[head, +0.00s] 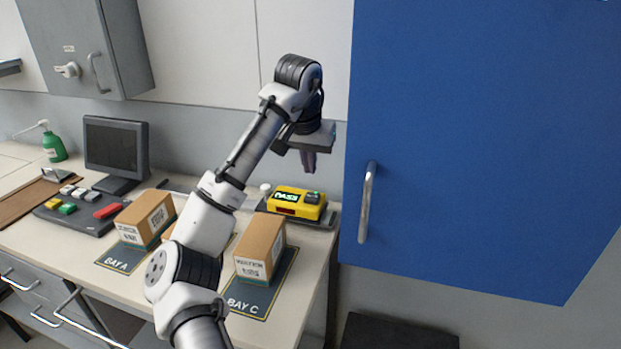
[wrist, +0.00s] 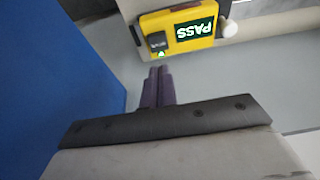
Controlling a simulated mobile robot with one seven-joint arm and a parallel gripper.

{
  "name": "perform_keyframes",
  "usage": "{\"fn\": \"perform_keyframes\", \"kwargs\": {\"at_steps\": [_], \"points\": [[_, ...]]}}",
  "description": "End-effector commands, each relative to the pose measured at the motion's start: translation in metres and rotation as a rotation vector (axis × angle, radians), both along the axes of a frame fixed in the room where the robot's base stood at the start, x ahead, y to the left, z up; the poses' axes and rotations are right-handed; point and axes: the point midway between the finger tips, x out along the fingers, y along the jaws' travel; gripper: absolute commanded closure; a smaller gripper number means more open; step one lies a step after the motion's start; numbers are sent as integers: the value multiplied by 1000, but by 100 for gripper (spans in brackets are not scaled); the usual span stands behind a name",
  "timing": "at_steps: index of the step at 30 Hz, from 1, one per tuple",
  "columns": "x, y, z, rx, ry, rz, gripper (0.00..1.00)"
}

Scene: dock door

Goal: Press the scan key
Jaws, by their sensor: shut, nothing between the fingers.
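The yellow scanner (head: 297,204) sits at the back right end of the bench, on a dark base. Its screen reads "PASS" in green, and a dark key (head: 313,197) with a small green light is beside the screen. In the wrist view the scanner (wrist: 175,45) appears upside down, with the dark key (wrist: 157,43) at its left end and a lit green spot just below it. My gripper (head: 309,168) is shut and empty, pointing down above the scanner's right end. In the wrist view its fingertips (wrist: 158,72) are just below the key; they look apart from it.
A tall blue door (head: 470,130) with a metal handle (head: 367,202) stands close on the right. Cartons stand on the mats for Bay A (head: 145,217) and Bay C (head: 260,247). A monitor (head: 115,147), a button panel (head: 78,210) and a green bottle (head: 54,146) are at left.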

Motion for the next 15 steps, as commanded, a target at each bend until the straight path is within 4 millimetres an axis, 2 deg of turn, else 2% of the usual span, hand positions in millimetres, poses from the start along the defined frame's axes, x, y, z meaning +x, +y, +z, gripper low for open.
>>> {"fn": "perform_keyframes", "kwargs": {"at_steps": [6,15], "points": [[-10,4,36,2,-6,2,100],[-15,5,54,-1,-4,2,100]]}}
